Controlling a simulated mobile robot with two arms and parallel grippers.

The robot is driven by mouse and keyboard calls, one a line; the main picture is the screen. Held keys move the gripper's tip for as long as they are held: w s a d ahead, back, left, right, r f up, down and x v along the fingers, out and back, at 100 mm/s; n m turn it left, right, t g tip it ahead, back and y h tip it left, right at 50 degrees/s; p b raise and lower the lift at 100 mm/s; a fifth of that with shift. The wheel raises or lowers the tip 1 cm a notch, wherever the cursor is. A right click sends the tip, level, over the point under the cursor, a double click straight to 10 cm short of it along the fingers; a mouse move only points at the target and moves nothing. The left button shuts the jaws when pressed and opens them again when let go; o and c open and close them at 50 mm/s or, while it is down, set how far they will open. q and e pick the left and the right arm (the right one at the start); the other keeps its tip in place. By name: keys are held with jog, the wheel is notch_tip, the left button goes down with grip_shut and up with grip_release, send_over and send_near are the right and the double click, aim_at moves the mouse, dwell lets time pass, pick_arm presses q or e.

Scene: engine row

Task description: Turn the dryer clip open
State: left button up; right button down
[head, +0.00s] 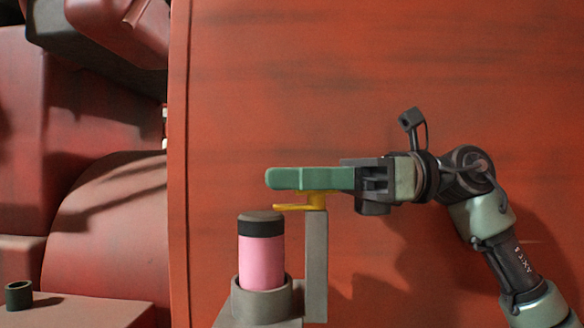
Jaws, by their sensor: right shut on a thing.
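The yellow dryer clip (297,207) sits on top of a grey post (316,262). Its flat arm points left, just above the black cap of the pink dryer cylinder (262,258). The cylinder stands upright in a grey round holder. My right gripper (272,179) comes in from the right, level, with its green fingers directly over the clip and post. It is shut on the clip's upper part, and the fingers hide where they grip. My left gripper is not in view.
A large red panel (420,75) stands behind the post and my right arm. Red engine-like bodies (105,225) fill the left side. A small dark cup (18,295) stands on a ledge at lower left. Space above the gripper looks clear.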

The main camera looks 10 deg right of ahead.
jog(key=shift+n+g, duration=0.3)
jog(key=shift+g, duration=0.1)
jog(key=c, duration=1.5)
grip_release()
jog(key=shift+c, duration=0.2)
jog(key=shift+r, duration=0.6)
notch_tip(320, 180, up, 11)
notch_tip(320, 180, up, 8)
send_over(291, 205)
jog(key=shift+f+p, duration=0.1)
jog(key=shift+p, duration=0.35)
